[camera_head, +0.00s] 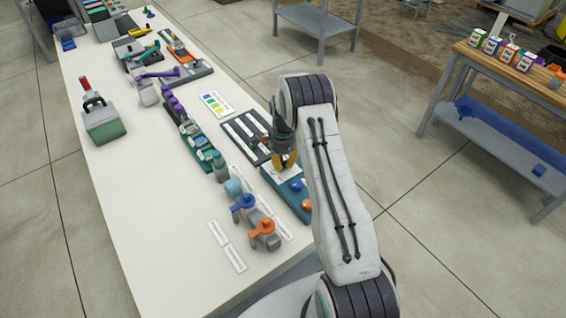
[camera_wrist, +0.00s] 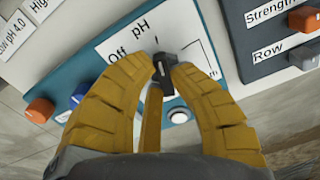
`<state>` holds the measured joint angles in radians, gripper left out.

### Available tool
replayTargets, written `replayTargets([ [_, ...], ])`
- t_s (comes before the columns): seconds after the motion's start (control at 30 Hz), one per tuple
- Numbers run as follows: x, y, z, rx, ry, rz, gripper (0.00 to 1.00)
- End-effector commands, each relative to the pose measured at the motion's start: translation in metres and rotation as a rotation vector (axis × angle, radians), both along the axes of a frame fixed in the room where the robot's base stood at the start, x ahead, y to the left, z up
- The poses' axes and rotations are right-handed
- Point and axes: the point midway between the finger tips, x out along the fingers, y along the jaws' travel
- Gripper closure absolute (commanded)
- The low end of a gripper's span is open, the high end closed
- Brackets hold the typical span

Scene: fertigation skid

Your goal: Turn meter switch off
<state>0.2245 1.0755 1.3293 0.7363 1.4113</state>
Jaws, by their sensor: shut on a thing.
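The meter is a teal-edged panel (camera_head: 285,188) on the right side of the white table, and it also shows in the wrist view (camera_wrist: 84,78). Its white face carries the words "pH" and "Off". A black meter switch (camera_wrist: 163,64) stands on that face, right of the word "Off". In the head view my gripper (camera_head: 285,160) is above the meter and hides the switch. The exact pointing of the switch is hard to tell.
An orange knob (camera_wrist: 40,109), a blue knob (camera_wrist: 77,98) and a white button (camera_wrist: 180,116) sit near the switch. A dark panel (camera_wrist: 275,40) labelled "Strength" and "Row" lies beside the meter. Blue (camera_head: 242,202) and orange (camera_head: 263,227) valves stand left of it. The table's front left is clear.

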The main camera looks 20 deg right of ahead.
Motion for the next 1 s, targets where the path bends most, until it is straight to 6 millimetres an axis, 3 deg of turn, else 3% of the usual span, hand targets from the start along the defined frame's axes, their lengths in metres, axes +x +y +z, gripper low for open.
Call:
replayTargets([
  [0.37, -0.0001, -0.0009, -0.0053, 0.0, 0.0, 0.166, 1.0],
  [1.0, 0.0009, -0.0033, -0.0036, 0.0, 0.001, 0.75, 1.0],
])
